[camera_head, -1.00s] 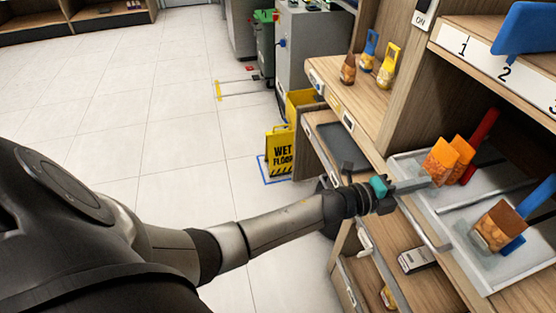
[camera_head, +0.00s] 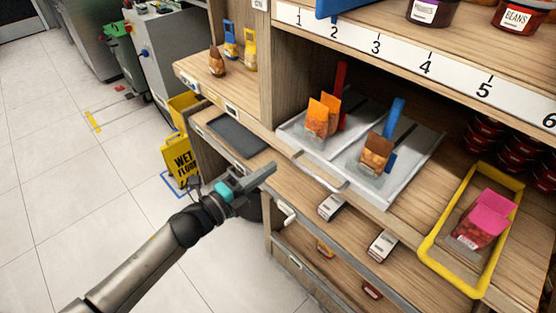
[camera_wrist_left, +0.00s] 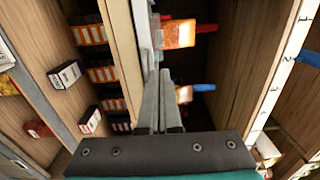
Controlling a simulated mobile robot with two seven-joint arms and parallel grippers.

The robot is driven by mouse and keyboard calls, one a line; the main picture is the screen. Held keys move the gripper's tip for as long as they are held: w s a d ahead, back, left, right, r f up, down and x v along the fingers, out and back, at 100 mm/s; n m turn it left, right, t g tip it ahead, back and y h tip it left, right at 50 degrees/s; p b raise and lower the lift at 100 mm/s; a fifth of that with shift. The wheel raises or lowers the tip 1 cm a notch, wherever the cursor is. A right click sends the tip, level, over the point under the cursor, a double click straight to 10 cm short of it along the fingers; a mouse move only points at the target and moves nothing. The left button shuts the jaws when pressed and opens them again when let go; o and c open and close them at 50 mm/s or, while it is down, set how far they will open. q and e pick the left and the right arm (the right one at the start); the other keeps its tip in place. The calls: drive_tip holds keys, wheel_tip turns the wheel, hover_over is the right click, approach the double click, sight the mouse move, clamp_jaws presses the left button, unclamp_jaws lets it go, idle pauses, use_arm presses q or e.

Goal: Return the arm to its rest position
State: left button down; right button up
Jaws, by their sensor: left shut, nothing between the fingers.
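My left arm reaches in from the lower left in the head view. Its left gripper (camera_head: 268,170) is shut and empty, in front of the shelf, left of the metal tray's handle and apart from the bags. In the left wrist view the two fingers (camera_wrist_left: 160,85) lie together with nothing between them. My right gripper is in neither view.
A metal tray (camera_head: 425,150) on the shelf holds orange bags (camera_head: 318,118) and a brown-topped bag (camera_head: 376,155). A yellow-rimmed tray (camera_head: 432,245) with a pink-topped bag (camera_head: 483,222) is at right. A wet-floor sign (camera_head: 180,160) stands at left; open floor lies beyond.

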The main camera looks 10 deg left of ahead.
use_arm(q)
drive_tip(key=shift+s+a, duration=0.3)
drive_tip(key=shift+s, duration=0.05)
drive_tip(key=s+a+f+n+g+y, duration=0.1)
drive_tip(key=s+a+f+n+y, duration=0.3)
drive_tip(key=f, duration=0.5)
drive_tip(key=s+a+f+n+g+y, duration=0.25)
drive_tip(key=f+n, duration=0.25)
drive_tip(key=f, duration=0.4)
drive_tip(key=s+a+f+n+g+y, duration=0.1)
drive_tip(key=s+a+f+n+y, duration=0.15)
drive_tip(key=s+f+n, duration=0.4)
drive_tip(key=s+f+n+g, duration=0.2)
drive_tip(key=s+f, duration=0.4)
drive_tip(key=s, duration=0.3)
drive_tip(key=s+f+n+g+y, duration=0.1)
drive_tip(key=s+f+n+g, duration=0.2)
drive_tip(key=s, duration=0.6)
drive_tip(key=s+f+n+g, duration=0.2)
drive_tip(key=s+f+g, duration=0.2)
drive_tip(key=s+f, duration=0.4)
drive_tip(key=shift+s+d+f+y, duration=0.25)
drive_tip(key=shift+s+f+y, duration=0.1)
drive_tip(key=shift+s, duration=0.55)
